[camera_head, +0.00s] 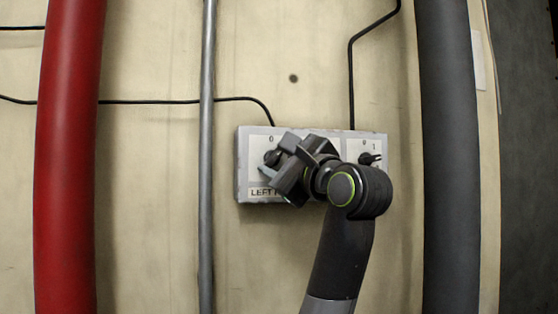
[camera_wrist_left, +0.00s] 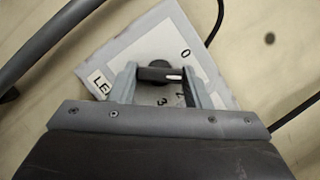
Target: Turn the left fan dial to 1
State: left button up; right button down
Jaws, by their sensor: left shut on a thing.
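The left fan dial (camera_head: 272,157) is a black knob on the left panel of a grey control box (camera_head: 245,168), under a printed 0. My left gripper (camera_head: 275,160) reaches it from the lower right, fingers tilted around the knob. In the left wrist view the dial (camera_wrist_left: 155,72) sits between the two fingers of the gripper (camera_wrist_left: 161,78), which is shut on it. Its white mark points right, toward one finger, between the printed 0 and the lower numbers. The 1 is hidden there. My right gripper is not in view.
A second dial (camera_head: 368,159) sits on the box's right panel, close beside my arm. Black cables (camera_head: 351,85) run into the box top. A thin grey pipe (camera_head: 207,80) and a red pipe (camera_head: 70,150) stand left; a thick grey pipe (camera_head: 448,150) stands right.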

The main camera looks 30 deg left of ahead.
pick_arm(q)
jog(key=o, duration=1)
jog(key=shift+s+d+f, duration=0.1)
jog(key=shift+d+f, duration=0.05)
jog(key=shift+d, duration=0.05)
jog(key=b+v, duration=0.8)
jog(key=v, duration=0.9)
jog(key=shift+d+b, duration=0.1)
jog(key=shift+b, duration=0.2)
